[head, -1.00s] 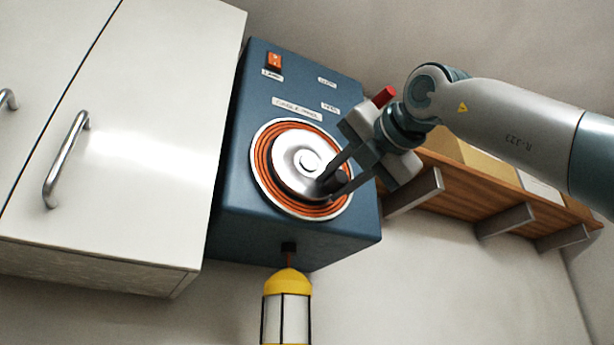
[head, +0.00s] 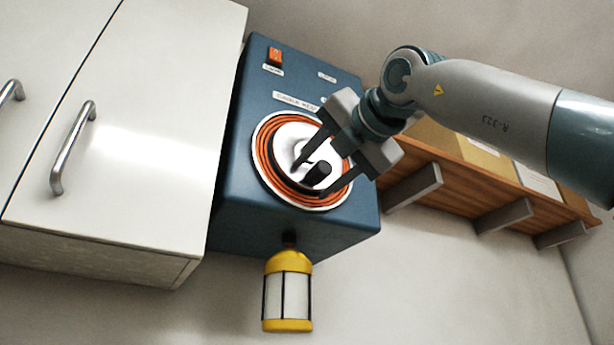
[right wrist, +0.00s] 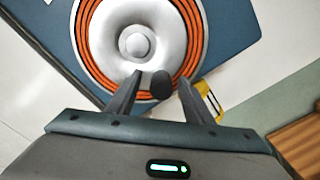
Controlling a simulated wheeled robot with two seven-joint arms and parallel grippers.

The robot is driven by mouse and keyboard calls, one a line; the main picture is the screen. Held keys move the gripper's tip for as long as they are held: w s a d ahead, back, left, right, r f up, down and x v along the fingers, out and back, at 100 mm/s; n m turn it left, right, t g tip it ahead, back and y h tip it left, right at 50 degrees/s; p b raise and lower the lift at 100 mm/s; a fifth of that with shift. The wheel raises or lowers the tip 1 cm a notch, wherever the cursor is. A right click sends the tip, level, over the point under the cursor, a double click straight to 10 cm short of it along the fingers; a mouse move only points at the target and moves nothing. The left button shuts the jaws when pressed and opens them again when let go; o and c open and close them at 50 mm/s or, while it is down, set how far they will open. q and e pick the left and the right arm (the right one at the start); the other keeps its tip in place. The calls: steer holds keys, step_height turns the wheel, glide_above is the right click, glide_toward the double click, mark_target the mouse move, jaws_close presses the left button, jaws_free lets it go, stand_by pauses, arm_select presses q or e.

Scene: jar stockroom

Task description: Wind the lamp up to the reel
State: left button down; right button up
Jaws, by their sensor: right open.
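The reel (head: 278,181) is a silver disc with orange cord wound round it, on the front of a blue box. A short black crank knob (head: 319,174) sticks out of the disc at its lower right; it also shows in the right wrist view (right wrist: 161,86). My right gripper (head: 309,179) is open, with one finger on each side of the knob; in the right wrist view its fingers (right wrist: 160,78) stand apart from it. The yellow and white lamp (head: 288,291) hangs upright just under the box, with almost no cord showing. My left gripper is out of view.
The blue box (head: 240,222) carries an orange switch (head: 275,56) and small labels. A white cupboard (head: 150,130) with metal handles stands close on the left. A wooden shelf (head: 470,181) with boxes lies to the right, behind my right arm. The wall below is clear.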

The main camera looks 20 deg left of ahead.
steer(key=shift+d, duration=0.1)
steer(key=shift+s+d+f+b, duration=0.1)
steer(key=shift+s+d+b, duration=0.4)
steer(key=shift+d+b, duration=0.1)
steer(key=shift+b+v, duration=0.7)
steer(key=shift+v, duration=0.7)
steer(key=shift+b+v, duration=0.95)
steer(key=shift+v, duration=1.35)
